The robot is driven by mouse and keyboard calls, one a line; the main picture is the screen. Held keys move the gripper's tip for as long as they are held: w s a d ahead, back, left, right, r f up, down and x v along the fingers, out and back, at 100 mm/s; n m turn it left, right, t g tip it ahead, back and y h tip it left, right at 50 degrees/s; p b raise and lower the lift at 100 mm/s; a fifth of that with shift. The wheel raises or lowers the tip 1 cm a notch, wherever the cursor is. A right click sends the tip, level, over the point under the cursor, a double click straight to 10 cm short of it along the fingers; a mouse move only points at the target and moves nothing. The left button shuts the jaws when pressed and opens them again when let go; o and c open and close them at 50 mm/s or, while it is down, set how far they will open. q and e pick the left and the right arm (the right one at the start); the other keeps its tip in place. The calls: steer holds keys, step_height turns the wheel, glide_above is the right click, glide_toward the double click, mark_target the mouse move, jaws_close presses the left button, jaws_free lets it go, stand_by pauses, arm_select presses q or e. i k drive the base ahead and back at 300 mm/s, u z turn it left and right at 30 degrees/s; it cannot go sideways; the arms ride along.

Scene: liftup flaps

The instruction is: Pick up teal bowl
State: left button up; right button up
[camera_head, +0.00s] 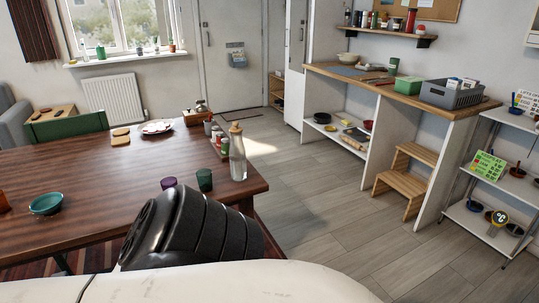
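A teal bowl (46,203) sits upright on the dark wooden table (75,165), near the left edge of the head view. It looks empty. A black, ribbed part of my own arm and a pale part of my body fill the bottom middle of the view, in front of the table's near right corner. Neither gripper shows in the view, so I cannot see how far either is from the bowl.
A glass bottle (237,153), a green cup (204,180) and a purple cup (168,183) stand at the table's right end. A plate (157,128) lies farther back. A green chair (66,126) is behind the table. Open floor (310,200) lies to the right.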

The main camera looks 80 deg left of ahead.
mark_target(47, 204)
steer(key=u, duration=4.1)
steer(key=i, duration=0.5)
steer(key=k, duration=0.5)
steer(key=u, duration=2.2)
steer(key=i, duration=1.65)
steer(key=z, duration=2.15)
